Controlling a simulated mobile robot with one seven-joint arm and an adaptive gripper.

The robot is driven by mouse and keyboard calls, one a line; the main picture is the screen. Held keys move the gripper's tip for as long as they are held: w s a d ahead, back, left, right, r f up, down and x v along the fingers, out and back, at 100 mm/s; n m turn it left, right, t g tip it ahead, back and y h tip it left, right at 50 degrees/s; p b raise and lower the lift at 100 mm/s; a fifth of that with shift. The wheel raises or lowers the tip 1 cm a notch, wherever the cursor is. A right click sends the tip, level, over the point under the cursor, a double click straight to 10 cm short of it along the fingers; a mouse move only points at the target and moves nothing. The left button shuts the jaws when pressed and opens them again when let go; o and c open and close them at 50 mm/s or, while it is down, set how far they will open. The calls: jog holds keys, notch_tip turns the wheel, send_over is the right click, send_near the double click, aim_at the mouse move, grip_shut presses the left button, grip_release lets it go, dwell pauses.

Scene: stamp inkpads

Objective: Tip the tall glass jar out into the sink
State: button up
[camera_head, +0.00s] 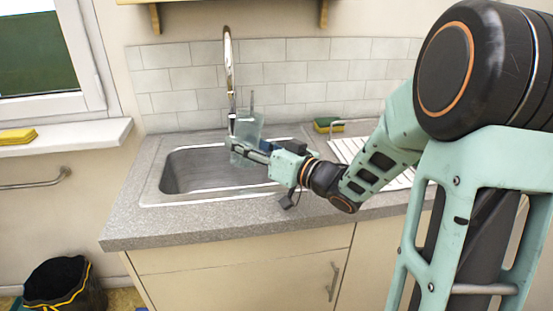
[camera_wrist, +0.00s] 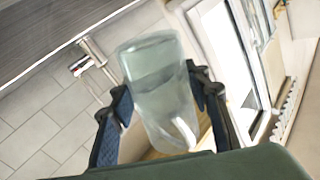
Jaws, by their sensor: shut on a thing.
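The tall glass jar (camera_head: 247,131) is pale, see-through and tilted slightly in the head view, over the right rear part of the sink (camera_head: 177,187). My gripper (camera_head: 255,153) reaches in from the right and is shut on it. In the wrist view the jar (camera_wrist: 158,92) stands between the two dark blue-padded fingers (camera_wrist: 160,110). A darker band shows across it, which looks like a liquid level, though I cannot be sure. The tap (camera_head: 230,75) rises just behind the jar, and it also shows in the wrist view (camera_wrist: 88,58).
The ribbed drainboard (camera_head: 345,148) and a yellow-green sponge (camera_head: 325,125) lie right of the sink. A yellow sponge (camera_head: 17,137) is on the windowsill (camera_head: 65,134). A black bin (camera_head: 62,285) stands on the floor at left. The sink's left part is clear.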

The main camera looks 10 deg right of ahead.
jog(key=shift+w+d+m, duration=0.1)
jog(key=shift+m, duration=0.2)
jog(key=f, duration=0.1)
jog(key=m, duration=0.1)
jog(key=f+m, duration=0.1)
jog(key=shift+w+d+f, duration=0.25)
jog(key=shift+d+f, duration=0.05)
jog(key=shift+d, duration=0.05)
jog(key=shift+w+d+r+m, duration=0.1)
jog(key=shift+r+m, duration=0.1)
jog(key=shift+m, duration=0.1)
jog(key=shift+w+d+f+m+p, duration=0.15)
jog(key=shift+f+m+p, duration=0.05)
jog(key=shift+m+p, duration=0.35)
jog(key=m, duration=0.1)
jog(key=m+p, duration=0.1)
jog(key=m, duration=0.1)
jog(key=shift+f, duration=0.4)
jog(key=shift+a+f+m+p, duration=0.1)
jog(key=shift+f+m+p, duration=0.1)
jog(key=shift+m, duration=0.6)
jog(key=shift+a+f+m+p, duration=0.1)
jog(key=shift+m+p, duration=0.05)
jog(key=shift+m, duration=0.6)
jog(key=shift+m, duration=0.3)
jog(key=shift+w+d+f+m, duration=0.2)
jog(key=shift+d+m, duration=0.2)
jog(key=shift+m, duration=0.3)
jog(key=shift+s, duration=0.1)
